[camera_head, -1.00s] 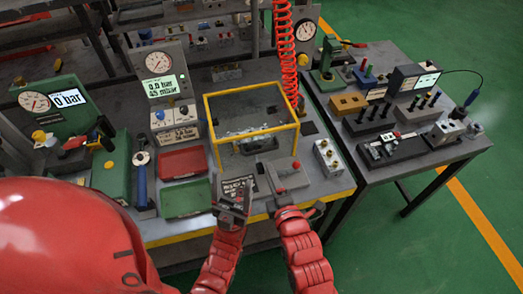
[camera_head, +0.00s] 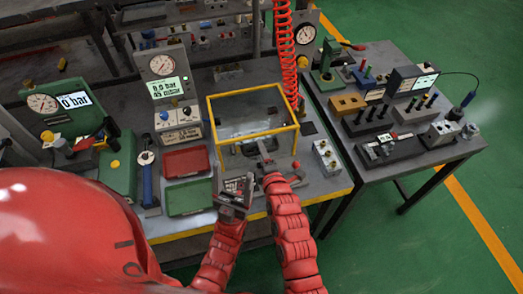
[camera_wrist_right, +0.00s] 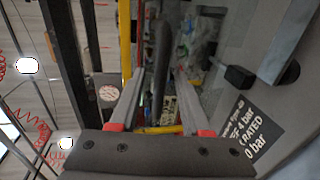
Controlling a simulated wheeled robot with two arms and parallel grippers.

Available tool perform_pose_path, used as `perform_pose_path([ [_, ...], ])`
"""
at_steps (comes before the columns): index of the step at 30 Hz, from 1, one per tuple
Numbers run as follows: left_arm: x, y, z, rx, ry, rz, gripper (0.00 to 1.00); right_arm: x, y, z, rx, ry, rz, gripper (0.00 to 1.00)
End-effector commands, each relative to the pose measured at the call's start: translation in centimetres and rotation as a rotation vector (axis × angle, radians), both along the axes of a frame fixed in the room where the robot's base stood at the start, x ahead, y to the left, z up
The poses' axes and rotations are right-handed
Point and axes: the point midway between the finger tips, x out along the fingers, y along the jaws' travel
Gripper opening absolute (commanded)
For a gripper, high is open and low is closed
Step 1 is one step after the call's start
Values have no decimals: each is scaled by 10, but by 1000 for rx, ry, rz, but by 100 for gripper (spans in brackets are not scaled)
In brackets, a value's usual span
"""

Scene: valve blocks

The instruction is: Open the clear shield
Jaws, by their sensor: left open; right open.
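The clear shield (camera_head: 252,106) has a yellow frame and stands closed-looking on the bench in the head view. A dark handle shows at its lower front edge. My right gripper (camera_head: 266,157) is at that front edge, open. In the right wrist view, its two fingers (camera_wrist_right: 155,100) reach forward on either side of a dark curved bar (camera_wrist_right: 163,50), which looks like the handle; I cannot tell whether they touch it. A yellow frame bar (camera_wrist_right: 125,40) runs beside it. My left gripper (camera_head: 236,193) is open and empty over the bench's front edge, lower left of the shield.
A red tray (camera_head: 186,161) and a green tray (camera_head: 189,197) lie left of the shield. A metal block with knobs (camera_head: 326,158) stands to its right. A coiled red hose (camera_head: 284,50) hangs behind. A second table with instruments is at the right.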

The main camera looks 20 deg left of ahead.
Motion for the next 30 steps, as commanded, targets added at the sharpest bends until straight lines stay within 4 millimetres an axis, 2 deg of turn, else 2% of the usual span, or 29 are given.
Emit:
perform_pose_path([
  [4, 0, 0, 0, 0, 0, 0, 72, 0, 0, 0, 0, 0, 0, 45],
  [9, 0, 0, 0, 0, 0, 0, 72, 0, 0, 0, 1, -1, 0, 15],
  [12, 0, 0, 0, 0, 0, 0, 72, 0, 0, 0, 0, 0, 0, 0],
  [30, 0, 0, 0, 0, 0, 0, 72, 0, -1, 0, 0, 0, 0, 0],
])
